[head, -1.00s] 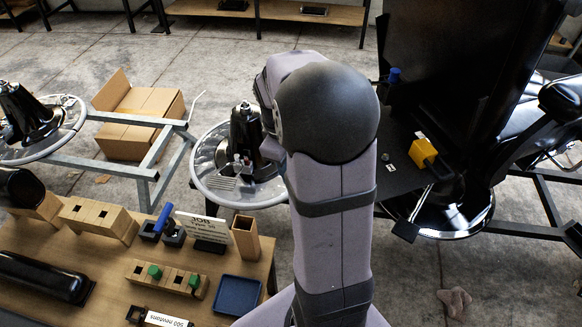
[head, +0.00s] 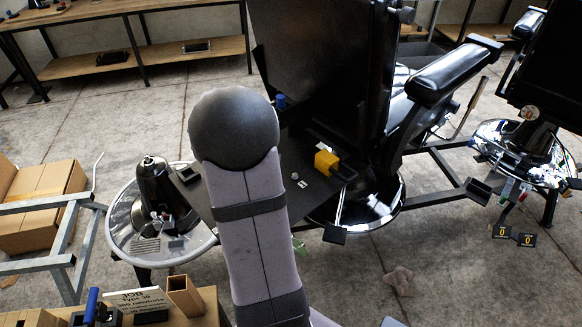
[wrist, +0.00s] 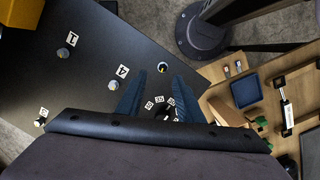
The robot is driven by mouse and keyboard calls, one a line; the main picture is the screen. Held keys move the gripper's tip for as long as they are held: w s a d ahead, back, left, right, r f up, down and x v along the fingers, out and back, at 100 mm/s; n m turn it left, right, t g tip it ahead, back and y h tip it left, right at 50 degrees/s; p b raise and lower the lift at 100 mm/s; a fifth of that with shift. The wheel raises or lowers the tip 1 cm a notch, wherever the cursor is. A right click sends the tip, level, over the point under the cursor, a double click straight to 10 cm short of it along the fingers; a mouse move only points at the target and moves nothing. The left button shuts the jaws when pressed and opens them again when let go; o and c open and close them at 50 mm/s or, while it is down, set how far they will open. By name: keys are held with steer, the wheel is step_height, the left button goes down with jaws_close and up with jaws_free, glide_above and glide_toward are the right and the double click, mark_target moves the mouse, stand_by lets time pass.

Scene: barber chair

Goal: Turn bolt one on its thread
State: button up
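Bolt one (wrist: 62,54) is a small silver bolt head beside a white label marked 1, on a black plate (wrist: 85,75) at upper left in the wrist view. Another bolt (wrist: 113,85) sits beside a label marked 4, nearer my gripper. My gripper (wrist: 160,79) shows as two blue fingers spread apart, with nothing visibly held between them. It is to the right of bolt one and apart from it in the picture. In the head view my arm hides the gripper. The black plate (head: 285,150) shows there beside the chair, but I cannot tell which bolt is bolt one.
A bolt (wrist: 39,122) is at lower left and a ringed one (wrist: 163,66) lies beyond my fingers. A yellow block (head: 326,161) stands on the plate near the black chair (head: 445,75). A wooden bench (wrist: 225,105) with a blue tray (wrist: 246,91) is to the right.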

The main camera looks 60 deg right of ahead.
mark_target(295, 175)
steer(key=s+d, duration=0.1)
steer(key=d, duration=0.2)
steer(key=s+d+f+p, duration=0.1)
steer(key=s+d, duration=0.1)
steer(key=d, duration=0.1)
steer(key=s+d+p, duration=0.1)
steer(key=s+d, duration=0.1)
steer(key=d, duration=0.1)
steer(key=shift+s+d+f, duration=0.1)
steer(key=shift+s+f, duration=0.1)
steer(key=shift+f, duration=0.15)
steer(key=w+d+n, duration=0.1)
steer(key=n, duration=0.1)
steer(key=w+d+n+h, duration=0.1)
steer(key=d+n, duration=0.1)
steer(key=shift+d+t, duration=0.25)
steer(key=shift+t, duration=0.15)
steer(key=w+d+r+n+t+h, duration=0.2)
steer(key=w+d+n, duration=0.3)
steer(key=n, duration=0.9)
steer(key=shift+d+n+h, duration=0.2)
steer(key=shift+n+h, duration=0.1)
steer(key=shift+p+x, duration=0.65)
steer(key=shift+x, duration=2.95)
